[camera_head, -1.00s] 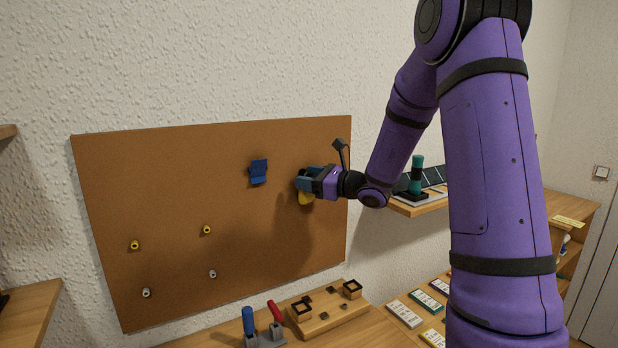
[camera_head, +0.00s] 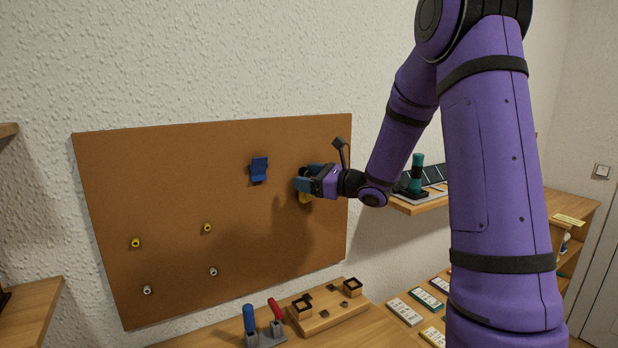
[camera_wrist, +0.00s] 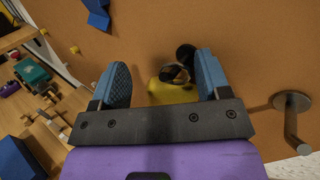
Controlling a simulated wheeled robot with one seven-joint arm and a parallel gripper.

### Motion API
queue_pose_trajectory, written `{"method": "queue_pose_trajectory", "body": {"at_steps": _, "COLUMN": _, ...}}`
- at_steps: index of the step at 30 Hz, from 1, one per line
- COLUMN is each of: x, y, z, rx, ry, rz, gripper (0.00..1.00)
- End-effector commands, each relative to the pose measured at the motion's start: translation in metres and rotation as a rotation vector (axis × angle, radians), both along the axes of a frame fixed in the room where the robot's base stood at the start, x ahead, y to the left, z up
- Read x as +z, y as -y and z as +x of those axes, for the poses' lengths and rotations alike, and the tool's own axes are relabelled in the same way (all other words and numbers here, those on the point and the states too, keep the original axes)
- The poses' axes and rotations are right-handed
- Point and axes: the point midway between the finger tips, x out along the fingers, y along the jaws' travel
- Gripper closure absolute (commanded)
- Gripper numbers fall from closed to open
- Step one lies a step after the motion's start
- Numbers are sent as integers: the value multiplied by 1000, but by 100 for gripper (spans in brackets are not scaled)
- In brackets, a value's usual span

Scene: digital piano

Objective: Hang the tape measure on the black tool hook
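The tape measure (camera_wrist: 172,92) is a yellow body with a dark, ring-like part at its top. It is against the brown board, between and beyond my fingers. In the head view a yellow part of it (camera_head: 305,198) shows below my gripper (camera_head: 299,178). A black, round-ended hook (camera_wrist: 186,53) sits at the dark part of the tape measure; whether the loop is around it I cannot tell. My gripper (camera_wrist: 163,80) is open, its blue fingers spread on either side of the tape measure with visible gaps. The hook is hidden in the head view.
A grey metal hook (camera_wrist: 291,115) is right of the fingers in the wrist view. A blue holder (camera_head: 259,170) is on the board (camera_head: 180,180) to the left, with several small pegs lower down. A tool stand (camera_head: 265,335) and wooden block (camera_head: 328,310) are on the bench below.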

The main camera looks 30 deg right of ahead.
Motion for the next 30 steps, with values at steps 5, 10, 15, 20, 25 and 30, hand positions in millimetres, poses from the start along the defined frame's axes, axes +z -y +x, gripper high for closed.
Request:
{"method": "queue_pose_trajectory", "body": {"at_steps": 5, "x": 3, "y": 4, "z": 2, "rx": -9, "ry": 7, "rz": -3, "gripper": 17}}
{"method": "queue_pose_trajectory", "body": {"at_steps": 10, "x": 3, "y": 5, "z": 2, "rx": -11, "ry": 8, "rz": -3, "gripper": 17}}
{"method": "queue_pose_trajectory", "body": {"at_steps": 15, "x": 3, "y": 8, "z": -2, "rx": -12, "ry": 9, "rz": -3, "gripper": 17}}
{"method": "queue_pose_trajectory", "body": {"at_steps": 20, "x": 3, "y": 12, "z": -10, "rx": -11, "ry": 6, "rz": -2, "gripper": 17}}
{"method": "queue_pose_trajectory", "body": {"at_steps": 25, "x": 2, "y": 17, "z": -19, "rx": -10, "ry": 5, "rz": -2, "gripper": 17}}
{"method": "queue_pose_trajectory", "body": {"at_steps": 30, "x": 2, "y": 22, "z": -27, "rx": -7, "ry": 5, "rz": -1, "gripper": 17}}
